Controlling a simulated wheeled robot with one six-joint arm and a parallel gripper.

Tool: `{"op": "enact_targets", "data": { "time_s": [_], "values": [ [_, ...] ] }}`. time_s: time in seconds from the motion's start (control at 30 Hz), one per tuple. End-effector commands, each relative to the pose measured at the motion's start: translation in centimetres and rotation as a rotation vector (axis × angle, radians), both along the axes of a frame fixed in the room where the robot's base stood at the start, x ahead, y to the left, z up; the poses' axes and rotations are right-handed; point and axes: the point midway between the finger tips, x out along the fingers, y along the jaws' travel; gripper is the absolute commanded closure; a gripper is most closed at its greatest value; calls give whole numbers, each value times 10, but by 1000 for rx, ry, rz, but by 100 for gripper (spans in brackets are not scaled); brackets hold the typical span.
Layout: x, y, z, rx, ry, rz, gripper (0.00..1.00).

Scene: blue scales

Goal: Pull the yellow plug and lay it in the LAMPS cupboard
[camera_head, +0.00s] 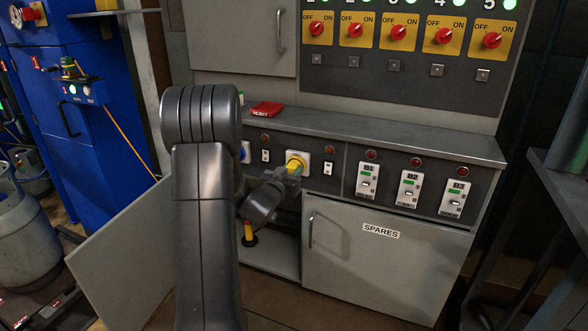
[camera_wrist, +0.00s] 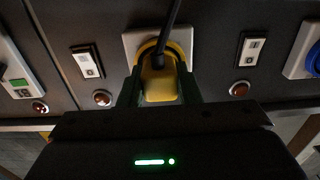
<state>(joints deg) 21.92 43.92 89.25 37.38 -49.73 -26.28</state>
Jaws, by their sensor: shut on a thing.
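The yellow plug (camera_head: 295,161) is at a white socket plate on the dark lower panel. In the wrist view the yellow plug (camera_wrist: 160,84) sits between my two fingers, with a black cable running from it, and it appears seated in the socket. My gripper (camera_head: 288,172) is shut on it; its fingers also show in the wrist view (camera_wrist: 160,93). Left of the SPARES cupboard is an open cupboard (camera_head: 268,258), its grey door (camera_head: 120,262) swung out to the left. No LAMPS label is visible, and my arm hides part of this opening.
The SPARES cupboard (camera_head: 370,262) is shut. A blue socket (camera_head: 245,152) is left of the plug. A red block (camera_head: 266,109) lies on the ledge. A small yellow-and-black item (camera_head: 249,235) shows at the open cupboard. Gas cylinders (camera_head: 22,225) stand at far left.

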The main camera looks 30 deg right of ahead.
Motion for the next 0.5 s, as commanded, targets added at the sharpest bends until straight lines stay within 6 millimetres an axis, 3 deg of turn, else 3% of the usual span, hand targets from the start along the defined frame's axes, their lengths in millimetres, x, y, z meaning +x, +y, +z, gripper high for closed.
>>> {"op": "enact_targets", "data": {
  "time_s": [0.5],
  "values": [
    [-10,12,0,-1,-1,1,100]
  ]
}}
